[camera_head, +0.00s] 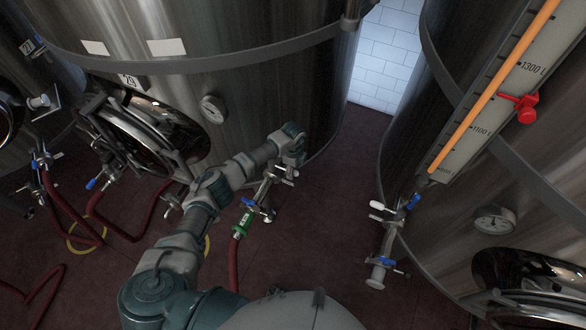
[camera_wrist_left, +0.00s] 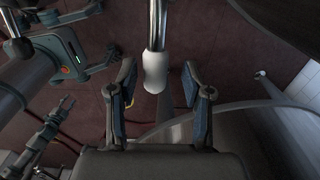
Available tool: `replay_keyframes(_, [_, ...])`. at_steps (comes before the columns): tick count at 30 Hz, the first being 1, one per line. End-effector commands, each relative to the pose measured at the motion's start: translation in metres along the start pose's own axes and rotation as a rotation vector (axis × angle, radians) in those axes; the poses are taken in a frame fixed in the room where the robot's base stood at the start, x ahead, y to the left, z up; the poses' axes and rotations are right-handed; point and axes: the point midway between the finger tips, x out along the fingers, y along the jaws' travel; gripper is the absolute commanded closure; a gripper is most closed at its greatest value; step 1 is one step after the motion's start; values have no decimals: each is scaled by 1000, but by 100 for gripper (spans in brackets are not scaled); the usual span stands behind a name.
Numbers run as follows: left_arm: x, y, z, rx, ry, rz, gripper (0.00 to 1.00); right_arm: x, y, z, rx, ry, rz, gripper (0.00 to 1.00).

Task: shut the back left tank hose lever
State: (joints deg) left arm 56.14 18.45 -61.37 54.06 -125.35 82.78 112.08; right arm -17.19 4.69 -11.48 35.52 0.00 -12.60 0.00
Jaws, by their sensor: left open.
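The large steel tank (camera_head: 270,85) stands at the back left. A metal valve fitting (camera_head: 265,188) comes off its lower side, with white-tipped handles, a blue handle (camera_head: 249,203) and a green coupling (camera_head: 241,225) on a red hose (camera_head: 233,265). My left gripper (camera_head: 291,158) is over the top of this fitting. In the left wrist view the left gripper (camera_wrist_left: 160,98) is open. A white lever tip (camera_wrist_left: 155,72) on a metal rod lies between its two fingers, with gaps on both sides. The head view hides how the fingers stand around the lever. My right gripper is not in view.
Another tank (camera_head: 440,150) stands at the right with a level gauge (camera_head: 490,95) and a red clamp (camera_head: 526,105). Its valve fitting (camera_head: 385,245) juts out over the floor. Red hoses (camera_head: 125,232) lie at the left. The dark red floor (camera_head: 325,225) between the fittings is clear.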

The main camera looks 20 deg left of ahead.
Motion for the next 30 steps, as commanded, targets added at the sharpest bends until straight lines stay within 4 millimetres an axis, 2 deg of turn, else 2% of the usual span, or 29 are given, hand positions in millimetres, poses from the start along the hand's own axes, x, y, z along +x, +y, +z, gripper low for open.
replay_keyframes(5, [-11,0,0,2,0,0,50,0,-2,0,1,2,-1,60])
replay_keyframes(18, [-100,-2,0,0,-1,-2,50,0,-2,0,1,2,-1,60])
replay_keyframes(24, [-117,-2,0,0,0,0,50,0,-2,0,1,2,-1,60])
replay_keyframes(30, [-119,-2,0,0,0,1,50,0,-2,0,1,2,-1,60])
